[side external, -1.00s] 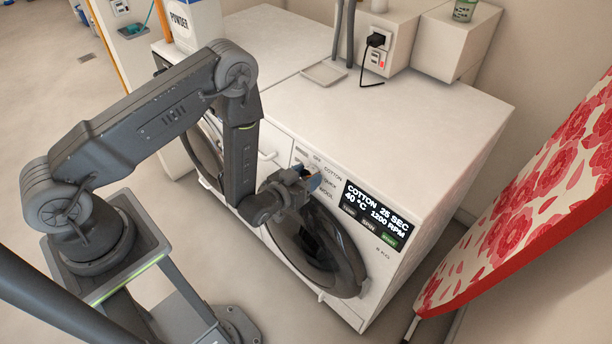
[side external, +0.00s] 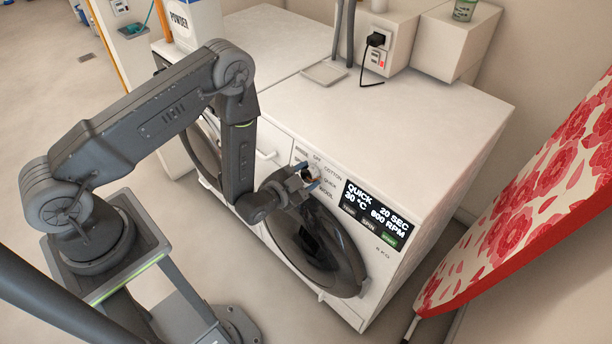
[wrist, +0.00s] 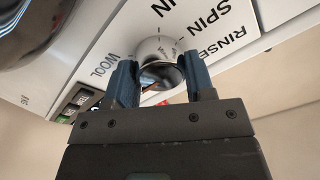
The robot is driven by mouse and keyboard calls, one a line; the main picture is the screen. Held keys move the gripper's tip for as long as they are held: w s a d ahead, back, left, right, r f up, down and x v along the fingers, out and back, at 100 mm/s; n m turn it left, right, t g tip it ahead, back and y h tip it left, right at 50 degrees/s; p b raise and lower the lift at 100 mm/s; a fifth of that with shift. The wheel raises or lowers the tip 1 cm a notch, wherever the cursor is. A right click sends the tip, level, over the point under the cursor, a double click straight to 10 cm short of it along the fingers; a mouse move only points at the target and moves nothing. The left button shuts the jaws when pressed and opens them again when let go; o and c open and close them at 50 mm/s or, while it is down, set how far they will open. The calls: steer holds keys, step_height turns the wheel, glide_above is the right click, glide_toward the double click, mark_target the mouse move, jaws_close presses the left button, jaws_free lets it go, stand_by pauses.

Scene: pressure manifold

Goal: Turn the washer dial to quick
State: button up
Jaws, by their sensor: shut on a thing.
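The white washer (side external: 440,110) stands with its front facing my arm. Its dial (side external: 312,171) is on the upper front panel, with printed labels around it including COTTON, QUICK and WOOL. The display (side external: 374,214) reads QUICK, 20 SEC, 30 °C, 800 RPM. My gripper (side external: 306,182) is shut on the dial. In the wrist view the round silver dial (wrist: 157,48) sits between the two blue fingers of my gripper (wrist: 160,76). The wrist view also shows WOOL, SPIN and RINSE labels. The fingers and wrist hide part of the dial and its pointer.
The dark round door (side external: 318,252) is just below my gripper. A floral ironing board (side external: 555,190) leans at the right. A black plug (side external: 375,40) is in the wall socket.

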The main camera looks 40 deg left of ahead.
stand_by(0.4)
steer(key=o, duration=0.9)
steer(key=s, duration=0.4)
steer(key=s+r, duration=0.1)
steer(key=s, duration=0.7)
steer(key=shift+r, duration=0.35)
steer(key=shift+w, duration=0.1)
